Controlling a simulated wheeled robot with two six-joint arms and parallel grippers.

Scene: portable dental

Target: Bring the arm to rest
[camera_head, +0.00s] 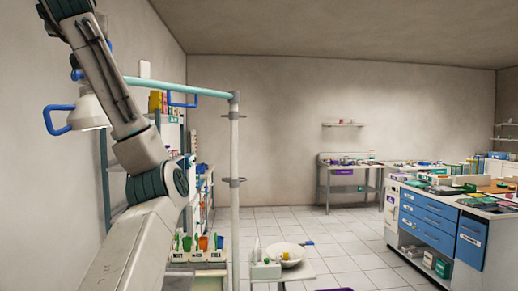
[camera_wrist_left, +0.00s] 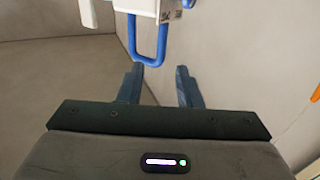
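My left arm (camera_head: 150,165) rises from the bottom left of the head view and leaves the picture at the top left. Its gripper is not clearly visible there. In the left wrist view my left gripper (camera_wrist_left: 160,75) is open, its two dark blue fingers apart with nothing between them. A blue loop handle (camera_wrist_left: 163,42) on a white housing (camera_wrist_left: 150,7) shows just beyond the fingertips, nearer the left finger. I cannot tell whether they touch. In the head view a white lamp head (camera_head: 88,113) with a blue handle (camera_head: 57,131) is beside the arm. My right gripper is not in view.
A teal bar (camera_head: 180,87) joins a white upright pole (camera_head: 235,150) right of my arm. Labelled bins (camera_head: 202,256) and a white bowl (camera_head: 284,254) stand below. A blue-drawer cabinet (camera_head: 428,221) is at the right. The tiled floor (camera_head: 335,240) between is open.

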